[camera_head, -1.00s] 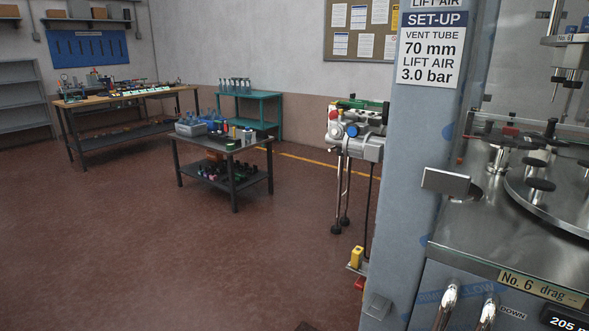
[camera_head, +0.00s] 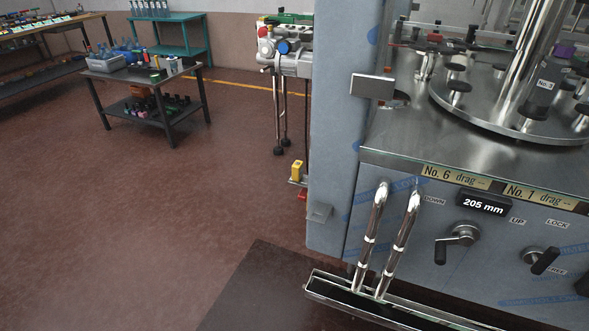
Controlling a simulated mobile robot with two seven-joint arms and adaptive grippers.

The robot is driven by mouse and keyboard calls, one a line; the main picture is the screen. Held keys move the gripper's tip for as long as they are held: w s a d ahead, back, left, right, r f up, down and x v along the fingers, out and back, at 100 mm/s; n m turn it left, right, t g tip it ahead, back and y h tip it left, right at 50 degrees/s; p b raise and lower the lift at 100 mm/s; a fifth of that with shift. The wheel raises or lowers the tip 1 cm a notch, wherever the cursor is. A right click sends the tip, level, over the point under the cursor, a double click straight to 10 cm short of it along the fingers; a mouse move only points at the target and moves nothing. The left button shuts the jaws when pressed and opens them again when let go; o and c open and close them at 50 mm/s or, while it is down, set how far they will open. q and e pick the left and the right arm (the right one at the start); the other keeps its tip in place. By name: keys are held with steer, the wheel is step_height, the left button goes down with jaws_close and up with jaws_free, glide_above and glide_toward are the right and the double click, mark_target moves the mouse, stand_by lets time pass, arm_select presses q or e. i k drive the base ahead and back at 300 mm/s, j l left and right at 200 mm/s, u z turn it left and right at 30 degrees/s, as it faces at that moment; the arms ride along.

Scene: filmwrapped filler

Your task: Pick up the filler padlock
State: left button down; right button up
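I cannot make out a padlock for certain in the head view. A small yellow block (camera_head: 297,169) sits on a low bracket left of the filler's grey column, with a small red piece (camera_head: 302,195) below it; I cannot tell what either is. The filler (camera_head: 460,230) fills the right side, with a grey front panel, crank handles and a display reading 205 mm. Two shiny curved pipes (camera_head: 376,235) run down its front. Neither of my grippers is in view.
A low dark table (camera_head: 140,75) with bottles and tubs stands at the back left. A teal table (camera_head: 182,50) is behind it, and a workbench (camera_head: 40,40) at far left. A metal trough (camera_head: 330,291) runs along the filler's foot over a dark mat (camera_head: 250,290). The red-brown floor is clear at left.

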mark_target(297, 168)
steer(key=i+j, duration=0.45)
steer(key=j, duration=0.15)
steer(key=i+j, duration=0.45)
steer(key=j, duration=0.1)
